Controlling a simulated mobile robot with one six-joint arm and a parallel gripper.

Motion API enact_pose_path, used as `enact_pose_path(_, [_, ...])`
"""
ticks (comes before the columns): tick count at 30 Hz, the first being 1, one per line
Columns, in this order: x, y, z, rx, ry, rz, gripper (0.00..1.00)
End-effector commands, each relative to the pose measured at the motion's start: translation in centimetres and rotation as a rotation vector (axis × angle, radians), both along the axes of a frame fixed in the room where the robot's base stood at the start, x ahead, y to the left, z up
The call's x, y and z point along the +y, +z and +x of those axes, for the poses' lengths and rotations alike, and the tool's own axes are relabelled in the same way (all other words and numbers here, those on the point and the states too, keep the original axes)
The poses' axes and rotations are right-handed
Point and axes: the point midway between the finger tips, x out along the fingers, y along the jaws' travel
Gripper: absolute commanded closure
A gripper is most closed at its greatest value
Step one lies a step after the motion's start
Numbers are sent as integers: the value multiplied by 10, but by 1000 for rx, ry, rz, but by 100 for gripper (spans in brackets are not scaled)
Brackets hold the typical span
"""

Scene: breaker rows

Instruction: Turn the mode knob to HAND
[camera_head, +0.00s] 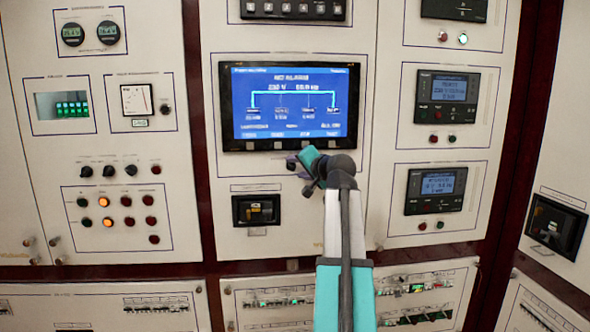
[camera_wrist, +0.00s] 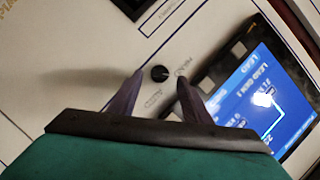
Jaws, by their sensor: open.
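The mode knob (camera_wrist: 160,73) is a small round black knob on the pale panel in the wrist view. Small lettering around it is too blurred and tilted to read surely, and I cannot tell which position the knob points at. My gripper (camera_wrist: 160,78) is open, with one dark finger on each side of the knob and a gap to each. I cannot tell how far the fingertips are from the panel. In the head view my gripper (camera_head: 303,170) is just below the big screen, and my arm hides the knob.
The blue display screen (camera_head: 292,105) is just above my gripper, and its edge shows close to the right finger in the wrist view (camera_wrist: 262,100). A black breaker unit (camera_head: 256,210) sits below left. Smaller meters (camera_head: 437,190) are on the right, and rows of lamps (camera_head: 115,212) on the left.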

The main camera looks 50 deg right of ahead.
Motion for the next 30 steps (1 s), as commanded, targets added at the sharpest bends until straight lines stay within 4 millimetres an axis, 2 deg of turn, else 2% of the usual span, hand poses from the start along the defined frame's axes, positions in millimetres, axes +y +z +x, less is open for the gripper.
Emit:
enact_pose_path(9, [19,11,-49,-3,-3,-2,56])
enact_pose_path(18, [35,22,-88,-4,-3,-3,56])
enact_pose_path(24, [39,26,-100,-2,-2,-1,56])
enact_pose_path(30, [40,27,-102,-2,-2,-2,56])
